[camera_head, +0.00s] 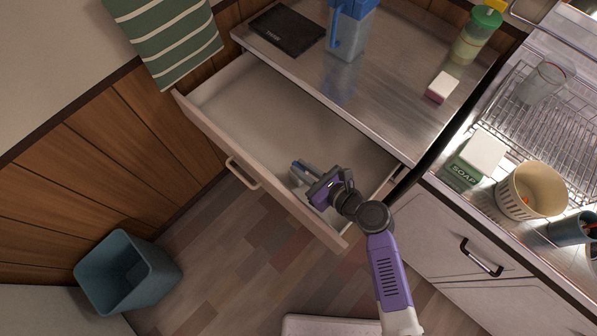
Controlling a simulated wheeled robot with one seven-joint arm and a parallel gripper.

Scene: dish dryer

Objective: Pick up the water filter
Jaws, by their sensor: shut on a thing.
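The open drawer (262,110) holds a small grey and blue piece, which looks like the water filter (299,170). It is at the drawer's front right end, partly hidden by my gripper. My gripper (318,186) reaches over the drawer from the lower right and is shut on this piece. The fingertips are small and partly covered by the purple hand. I cannot tell whether the piece touches the drawer floor or is lifted.
The drawer front with its handle (243,172) juts out below the metal counter (390,95). A blue pitcher (349,30), a black board (287,31), a pink and white block (441,88) and a green-topped bottle (475,37) stand above. A bin (128,272) is lower left.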

